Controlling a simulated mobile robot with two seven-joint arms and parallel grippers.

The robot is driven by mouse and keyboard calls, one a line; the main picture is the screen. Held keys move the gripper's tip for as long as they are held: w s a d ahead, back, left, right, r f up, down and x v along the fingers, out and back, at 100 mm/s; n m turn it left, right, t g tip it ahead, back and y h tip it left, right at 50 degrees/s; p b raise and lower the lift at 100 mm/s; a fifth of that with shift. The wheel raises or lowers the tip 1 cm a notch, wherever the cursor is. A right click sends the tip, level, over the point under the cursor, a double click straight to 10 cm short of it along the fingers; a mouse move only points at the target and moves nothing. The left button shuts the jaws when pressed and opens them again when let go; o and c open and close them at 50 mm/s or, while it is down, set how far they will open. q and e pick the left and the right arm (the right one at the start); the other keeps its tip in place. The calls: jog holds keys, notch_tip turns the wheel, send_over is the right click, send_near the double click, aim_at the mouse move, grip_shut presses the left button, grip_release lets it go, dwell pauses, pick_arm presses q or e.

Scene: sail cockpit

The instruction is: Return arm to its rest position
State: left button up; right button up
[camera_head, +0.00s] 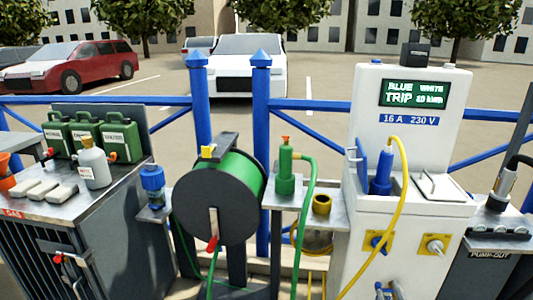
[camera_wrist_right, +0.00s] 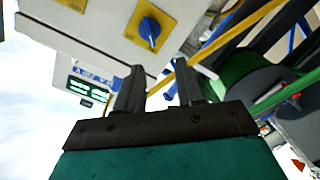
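My right gripper (camera_wrist_right: 158,80) shows in the right wrist view, with two dark fingers standing apart on a dark bar and teal body. It is open, and I see nothing clamped between the fingers. A yellow cable (camera_wrist_right: 217,42) and some blue parts show behind the fingers. The white power pedestal (camera_wrist_right: 95,40) appears upside down beyond the gripper, beside it in the picture. I cannot make out either gripper in the head view. My left gripper is not in view.
The white pedestal (camera_head: 408,98) holds a blue plug (camera_head: 381,172) with a yellow cable (camera_head: 402,190). A hose reel (camera_head: 217,197), a green nozzle (camera_head: 286,172) and a gas cabinet (camera_head: 110,225) stand left. A pump-out unit (camera_head: 490,247) stands right. A blue railing (camera_head: 262,110) runs behind.

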pick_arm(q)
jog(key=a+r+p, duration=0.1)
jog(key=p, duration=0.1)
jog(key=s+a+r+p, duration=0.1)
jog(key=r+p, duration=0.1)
jog(key=p, duration=0.1)
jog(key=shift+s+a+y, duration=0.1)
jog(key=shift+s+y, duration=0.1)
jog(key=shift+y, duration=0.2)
pick_arm(e)
jog(key=s+a+r+m+g+y, duration=0.2)
jog(key=s+a+g, duration=0.1)
jog(key=s+a, duration=0.5)
jog(key=s+a+r+m+g+y, duration=0.1)
jog(key=s+a+r+g+y, duration=0.1)
jog(key=s+a, duration=0.7)
jog(key=s+g+y, duration=0.1)
jog(key=s, duration=0.4)
jog(key=shift+a+m, duration=0.2)
jog(key=shift+m, duration=0.2)
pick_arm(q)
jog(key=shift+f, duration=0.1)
pick_arm(e)
jog(key=shift+w, duration=0.1)
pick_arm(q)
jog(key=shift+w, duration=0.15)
